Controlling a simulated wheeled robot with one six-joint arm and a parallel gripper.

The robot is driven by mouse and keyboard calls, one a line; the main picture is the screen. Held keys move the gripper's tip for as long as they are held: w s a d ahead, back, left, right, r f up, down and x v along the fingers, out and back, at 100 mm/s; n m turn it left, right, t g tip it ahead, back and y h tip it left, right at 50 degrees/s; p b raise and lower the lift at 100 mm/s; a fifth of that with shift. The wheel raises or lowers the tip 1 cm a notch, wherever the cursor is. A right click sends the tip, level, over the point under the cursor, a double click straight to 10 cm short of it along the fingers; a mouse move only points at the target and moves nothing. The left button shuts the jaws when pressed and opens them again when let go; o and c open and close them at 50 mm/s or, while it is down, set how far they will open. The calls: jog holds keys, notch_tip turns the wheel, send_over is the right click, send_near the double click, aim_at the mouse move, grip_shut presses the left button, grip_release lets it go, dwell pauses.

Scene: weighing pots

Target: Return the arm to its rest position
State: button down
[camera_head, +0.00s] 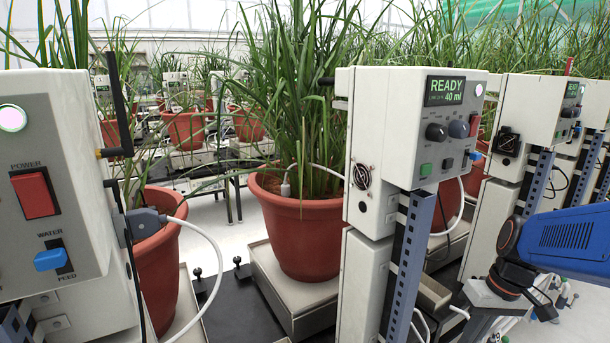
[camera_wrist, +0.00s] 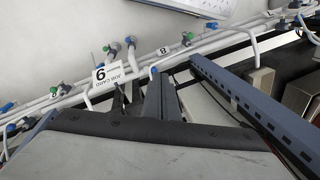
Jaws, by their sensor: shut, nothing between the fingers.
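My arm shows at the right of the head view, with a blue link (camera_head: 568,240) and a dark joint below it. It is folded beside the weighing stations, and its lower end runs toward the bottom edge. In the wrist view my gripper (camera_wrist: 141,104) shows at the lower middle, dark against the pale floor. It is shut and empty. I cannot make out its fingertips clearly in the head view.
A control unit (camera_head: 408,125) reads READY and 40 ml. A potted plant (camera_head: 300,235) stands on a scale beside it. Another unit (camera_head: 50,180) fills the left. White pipes (camera_wrist: 215,40) with coloured valves and a job card (camera_wrist: 108,76) marked 9 cross the wrist view.

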jog(key=s+a+r+t+h, duration=0.2)
jog(key=s+a+r+t, duration=0.2)
jog(key=s+a+r, duration=0.2)
jog(key=shift+s+a+r+m, duration=0.15)
jog(key=shift+s+r+m, duration=0.15)
jog(key=shift+s, duration=0.65)
dwell(0.5)
